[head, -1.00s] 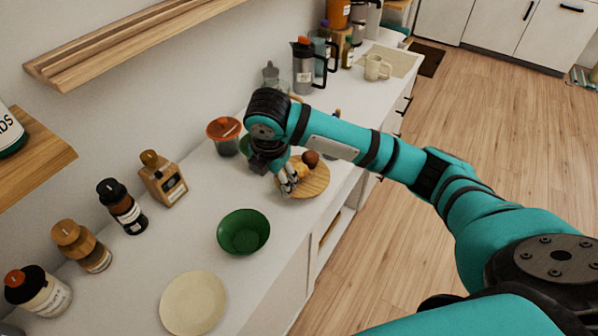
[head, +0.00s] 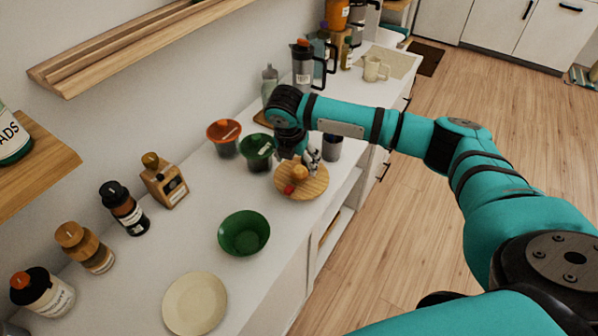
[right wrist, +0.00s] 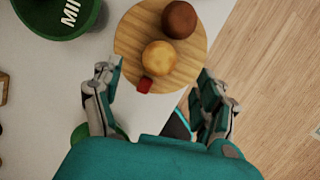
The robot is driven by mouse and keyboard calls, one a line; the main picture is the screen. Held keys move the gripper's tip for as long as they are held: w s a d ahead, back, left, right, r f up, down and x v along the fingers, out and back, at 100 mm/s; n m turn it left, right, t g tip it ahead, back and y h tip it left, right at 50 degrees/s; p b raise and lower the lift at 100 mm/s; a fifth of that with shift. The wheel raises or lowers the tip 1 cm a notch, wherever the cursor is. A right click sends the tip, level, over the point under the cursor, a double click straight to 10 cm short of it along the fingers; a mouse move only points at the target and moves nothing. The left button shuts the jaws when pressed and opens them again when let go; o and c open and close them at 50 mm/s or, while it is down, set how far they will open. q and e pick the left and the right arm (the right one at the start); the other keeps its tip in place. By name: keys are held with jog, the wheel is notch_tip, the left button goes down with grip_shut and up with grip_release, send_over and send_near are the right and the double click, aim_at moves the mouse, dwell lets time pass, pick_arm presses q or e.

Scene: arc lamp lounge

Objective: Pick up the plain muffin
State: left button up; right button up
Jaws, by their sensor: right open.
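The plain muffin (head: 300,173) is golden and sits on a round wooden board (head: 318,188) on the counter. In the right wrist view the plain muffin (right wrist: 159,56) lies just beyond the fingertips, between their lines. A dark brown muffin (right wrist: 179,19) stands right behind it on the board (right wrist: 131,42); the gripper seems to hide it in the head view. A small red piece (right wrist: 145,85) lies at the board's near edge. My right gripper (right wrist: 158,74) is open and empty, its fingers spread to either side; in the head view it (head: 311,160) is over the board's far part. My left gripper is not in view.
A green bowl (head: 244,233) and cream plate (head: 195,303) are nearer. Bottles line the wall side.

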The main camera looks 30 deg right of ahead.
aim_at(298, 170)
jog(key=shift+w+d+f, duration=0.1)
jog(key=shift+f, duration=0.5)
jog(key=p+x, duration=0.1)
jog(key=x, duration=0.3)
jog(key=shift+f, duration=0.15)
jog(key=shift+w+d+f, duration=0.1)
jog(key=shift+f, duration=0.35)
jog(key=c, duration=1.2)
jog(key=shift+r, duration=0.15)
